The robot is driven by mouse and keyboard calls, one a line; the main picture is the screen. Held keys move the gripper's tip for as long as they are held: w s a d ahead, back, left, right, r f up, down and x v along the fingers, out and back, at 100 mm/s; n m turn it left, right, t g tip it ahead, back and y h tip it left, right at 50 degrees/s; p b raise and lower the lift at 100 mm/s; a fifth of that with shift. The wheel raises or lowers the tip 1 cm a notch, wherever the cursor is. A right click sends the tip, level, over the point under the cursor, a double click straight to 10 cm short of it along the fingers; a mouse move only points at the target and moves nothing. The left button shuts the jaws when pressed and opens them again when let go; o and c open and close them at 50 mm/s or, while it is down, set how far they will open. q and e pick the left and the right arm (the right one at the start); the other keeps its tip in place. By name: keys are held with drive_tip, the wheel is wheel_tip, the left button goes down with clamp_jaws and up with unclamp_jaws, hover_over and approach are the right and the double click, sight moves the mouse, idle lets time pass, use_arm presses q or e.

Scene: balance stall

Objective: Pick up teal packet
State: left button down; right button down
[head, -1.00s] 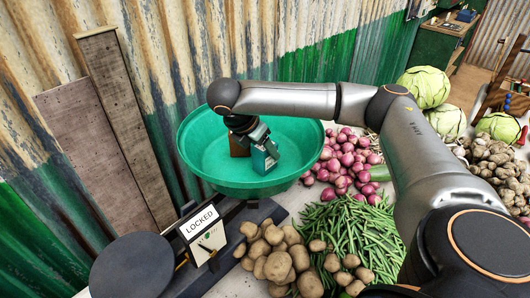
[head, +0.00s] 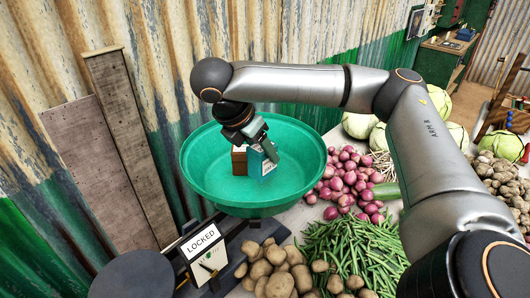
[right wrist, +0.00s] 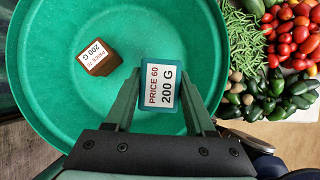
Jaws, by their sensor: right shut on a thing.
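The teal packet (head: 263,163) is in the green basin, right beside a brown packet in the head view. In the right wrist view the teal packet (right wrist: 151,118) bears a white label reading PRICE 60, 200 G. My right gripper (head: 267,150) reaches down into the basin and is shut on the teal packet, one finger on each side of it. The right wrist view also shows both fingers (right wrist: 163,98) against its sides. I cannot tell whether its underside touches the basin floor. My left gripper is not in view.
The green basin (head: 205,170) surrounds both packets. The brown packet (right wrist: 97,64), labelled 200 G, sits apart from my fingers. A LOCKED sign (head: 202,241) stands in front of the basin. Onions (head: 347,180), beans (head: 350,248) and potatoes (head: 275,270) lie close by.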

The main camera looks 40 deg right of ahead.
drive_tip(key=s+a+r, duration=0.1)
drive_tip(key=a, duration=0.1)
drive_tip(key=s+a+r, duration=0.2)
drive_tip(key=a, duration=0.1)
drive_tip(key=s+a+r, duration=0.1)
drive_tip(key=s+a, duration=0.1)
drive_tip(key=shift+s+a+r, duration=0.15)
drive_tip(key=shift+s+a, duration=0.05)
drive_tip(key=shift+a, duration=0.1)
drive_tip(key=shift+s, duration=0.1)
